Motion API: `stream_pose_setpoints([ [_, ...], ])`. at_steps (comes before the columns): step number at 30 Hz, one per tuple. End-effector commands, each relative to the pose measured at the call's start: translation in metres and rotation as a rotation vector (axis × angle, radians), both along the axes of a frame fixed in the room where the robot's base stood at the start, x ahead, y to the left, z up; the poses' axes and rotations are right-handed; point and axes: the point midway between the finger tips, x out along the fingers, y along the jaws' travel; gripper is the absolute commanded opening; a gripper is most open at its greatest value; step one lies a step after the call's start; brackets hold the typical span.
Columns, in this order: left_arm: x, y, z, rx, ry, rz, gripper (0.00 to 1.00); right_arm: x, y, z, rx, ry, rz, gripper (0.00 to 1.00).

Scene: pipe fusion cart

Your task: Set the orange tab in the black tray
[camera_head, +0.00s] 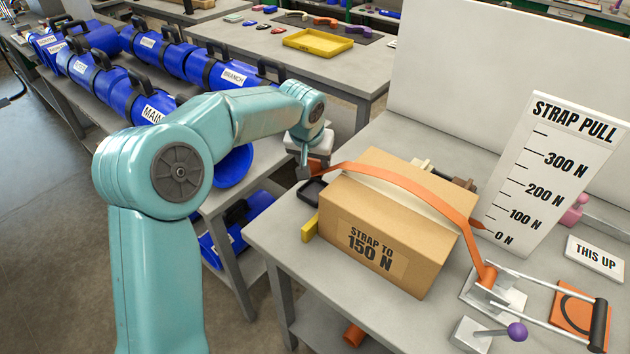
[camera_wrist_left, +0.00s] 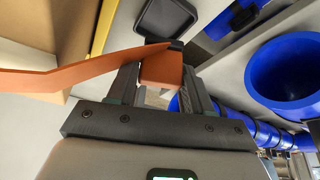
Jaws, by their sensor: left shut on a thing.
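My left gripper (camera_head: 308,172) is shut on the orange tab (camera_wrist_left: 161,70), a small block at the end of the orange strap (camera_head: 405,181). In the wrist view the tab sits between the two fingers. The strap runs from it over the top of a cardboard box (camera_head: 375,262) marked "STRAP TO 150 N". The black tray (camera_head: 312,192) is on the bench at the box's left side, close to the gripper. It also shows in the wrist view (camera_wrist_left: 167,18), just beyond the fingertips. The tab appears apart from the tray. My right gripper is not in view.
A yellow piece (camera_head: 309,229) is at the box's lower left. A "STRAP PULL" scale board (camera_head: 548,180) stands right of the box, with a strap tensioner (camera_head: 497,290) in front. Blue pipe pieces (camera_head: 150,58) fill the left bench. Bare bench top lies in front of the box.

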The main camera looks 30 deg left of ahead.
Motion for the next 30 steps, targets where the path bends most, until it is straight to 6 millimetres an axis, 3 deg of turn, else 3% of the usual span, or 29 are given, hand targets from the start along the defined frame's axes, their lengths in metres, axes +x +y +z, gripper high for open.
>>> stream_pose_setpoints([
  [13, 0.003, 0.0, -0.059, 0.0, 0.001, -0.001, 0.13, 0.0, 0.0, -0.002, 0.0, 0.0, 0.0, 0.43],
  [26, 0.004, 0.0, -0.067, 0.0, -0.001, 0.0, 0.13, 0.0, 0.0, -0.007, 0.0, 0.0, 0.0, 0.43],
  [27, 0.004, 0.0, -0.066, 0.0, -0.001, 0.0, 0.57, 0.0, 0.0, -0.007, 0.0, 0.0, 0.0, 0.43],
  [29, 0.004, 0.0, -0.066, 0.0, -0.001, 0.0, 0.76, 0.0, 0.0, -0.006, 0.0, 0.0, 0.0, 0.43],
  [30, 0.004, 0.0, -0.066, 0.001, -0.001, -0.001, 0.76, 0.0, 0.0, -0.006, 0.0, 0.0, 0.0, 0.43],
])
